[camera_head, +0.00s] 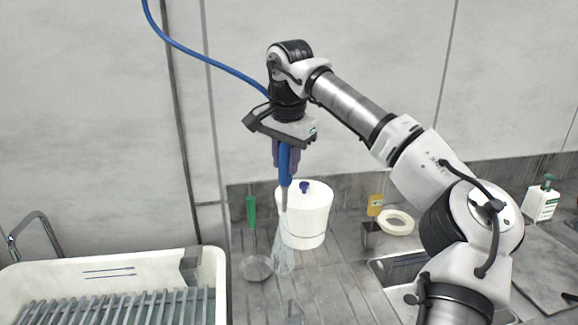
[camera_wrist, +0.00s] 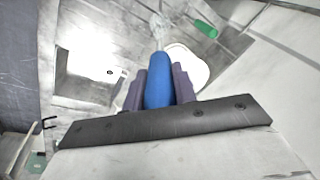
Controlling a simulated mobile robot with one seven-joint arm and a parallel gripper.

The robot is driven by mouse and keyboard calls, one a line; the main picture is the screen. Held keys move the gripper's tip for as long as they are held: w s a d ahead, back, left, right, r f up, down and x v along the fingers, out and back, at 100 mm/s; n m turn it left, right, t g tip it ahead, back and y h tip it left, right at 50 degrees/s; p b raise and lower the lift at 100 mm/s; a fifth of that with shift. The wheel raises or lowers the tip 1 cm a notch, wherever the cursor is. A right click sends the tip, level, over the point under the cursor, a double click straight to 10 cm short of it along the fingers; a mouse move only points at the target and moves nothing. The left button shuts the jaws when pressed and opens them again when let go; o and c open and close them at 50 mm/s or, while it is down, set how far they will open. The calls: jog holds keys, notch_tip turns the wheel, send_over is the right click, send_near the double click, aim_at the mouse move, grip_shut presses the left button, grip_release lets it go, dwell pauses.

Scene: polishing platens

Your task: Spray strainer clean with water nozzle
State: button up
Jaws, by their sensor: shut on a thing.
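My gripper (camera_head: 286,158) is shut on the blue water nozzle (camera_head: 284,170), which points down above the counter. A pale, fan-shaped spray (camera_head: 284,258) comes from its tip. The strainer (camera_head: 256,268) lies on the counter, with its green handle (camera_head: 251,209) toward the back wall. In the head view the spray falls just right of the strainer's mesh; I cannot tell whether it touches it. In the wrist view the nozzle (camera_wrist: 158,88) sits between both dark fingers, and the green handle (camera_wrist: 205,29) shows beyond it; the mesh is not clear there.
A white lidded bucket (camera_head: 306,220) stands close behind the nozzle. A sink (camera_head: 400,268), a white ring (camera_head: 396,222), a yellow item (camera_head: 375,204) and a soap bottle (camera_head: 541,200) are to the right. A white tub (camera_head: 110,262) with a slatted rack is left. A blue hose (camera_head: 205,60) hangs from above.

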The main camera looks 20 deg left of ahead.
jog(key=w+a, duration=0.5)
jog(key=w, duration=0.3)
jog(key=shift+w+a, duration=0.15)
jog(key=shift+a, duration=0.25)
